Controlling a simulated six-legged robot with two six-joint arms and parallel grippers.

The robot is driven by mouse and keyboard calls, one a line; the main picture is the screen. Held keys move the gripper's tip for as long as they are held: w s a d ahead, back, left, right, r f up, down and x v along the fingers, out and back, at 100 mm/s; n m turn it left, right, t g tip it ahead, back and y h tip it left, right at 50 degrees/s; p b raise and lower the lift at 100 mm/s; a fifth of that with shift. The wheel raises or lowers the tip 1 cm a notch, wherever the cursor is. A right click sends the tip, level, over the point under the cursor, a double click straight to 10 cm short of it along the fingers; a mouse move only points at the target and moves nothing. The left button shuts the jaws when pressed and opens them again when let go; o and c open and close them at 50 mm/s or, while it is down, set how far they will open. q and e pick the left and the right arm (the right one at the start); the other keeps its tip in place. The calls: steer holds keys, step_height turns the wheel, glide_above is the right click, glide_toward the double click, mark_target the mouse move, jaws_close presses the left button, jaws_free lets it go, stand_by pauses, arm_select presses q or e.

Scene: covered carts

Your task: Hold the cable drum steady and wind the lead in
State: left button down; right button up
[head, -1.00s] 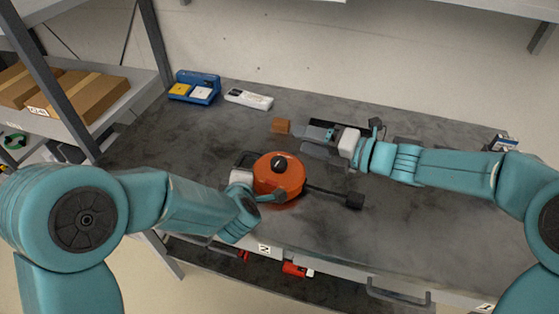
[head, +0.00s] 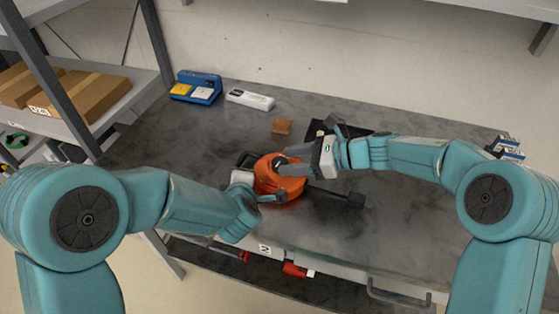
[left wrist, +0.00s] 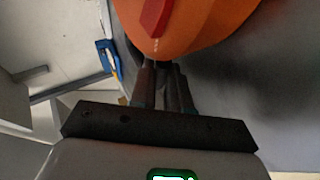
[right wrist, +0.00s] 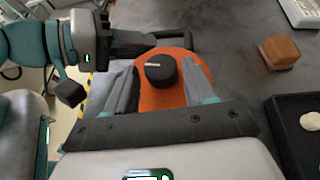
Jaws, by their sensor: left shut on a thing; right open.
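The orange cable drum (head: 265,182) stands on the grey cart top, with a black knob (right wrist: 161,70) on its upper face. The dark lead (head: 325,195) runs from the drum to the right and ends in a black plug (head: 355,200) on the surface. My right gripper (head: 284,163) is open over the drum. In the right wrist view its fingers stand apart on either side of the knob.
A brown block (head: 282,126) and a black tray (head: 318,127) lie behind the drum. A blue case (head: 197,88) and a white box (head: 250,100) stand at the back left. A shelf post (head: 157,80) rises at the left. The front right of the top is clear.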

mark_target(278, 160)
steer(key=shift+x, duration=1.85)
steer(key=shift+c, duration=0.3)
steer(key=c, duration=0.6)
steer(key=shift+c, duration=0.2)
steer(key=shift+m+t, duration=0.4)
steer(key=shift+t, duration=0.1)
steer(key=shift+r+m+t+h, duration=0.15)
steer(key=shift+m+t+h, duration=0.25)
steer(key=shift+m+t, duration=0.55)
steer(key=shift+m+t+h, duration=1.2)
steer(key=shift+m+t, duration=0.35)
steer(key=shift+t, duration=0.1)
steer(key=shift+w, duration=0.1)
